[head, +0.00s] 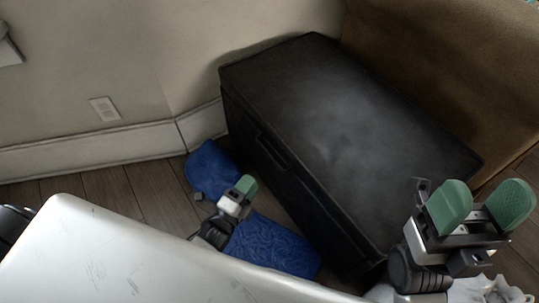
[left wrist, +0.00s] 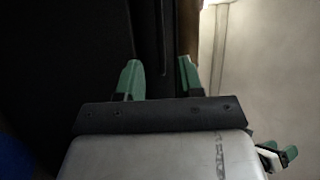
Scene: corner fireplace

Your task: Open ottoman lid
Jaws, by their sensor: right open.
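The ottoman (head: 330,120) is a black box with its lid down flat, standing near the corner of the walls. A dark handle (head: 272,152) shows on its front face. My left gripper (head: 246,186) is low in front of that face, apart from the handle in the head view. In the left wrist view its green fingers (left wrist: 158,70) are spread with nothing clearly between them, facing a dark surface. My right gripper (head: 481,197) is open and empty, fingers up, at the ottoman's right end in the picture. Its exact height over the lid is unclear.
Blue cloth-like items (head: 265,246) lie on the wooden floor (head: 150,198) in front of the ottoman, partly behind my left gripper. A beige wall (head: 110,60) with a socket stands at the left. A brown surface (head: 445,60) rises close behind the ottoman.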

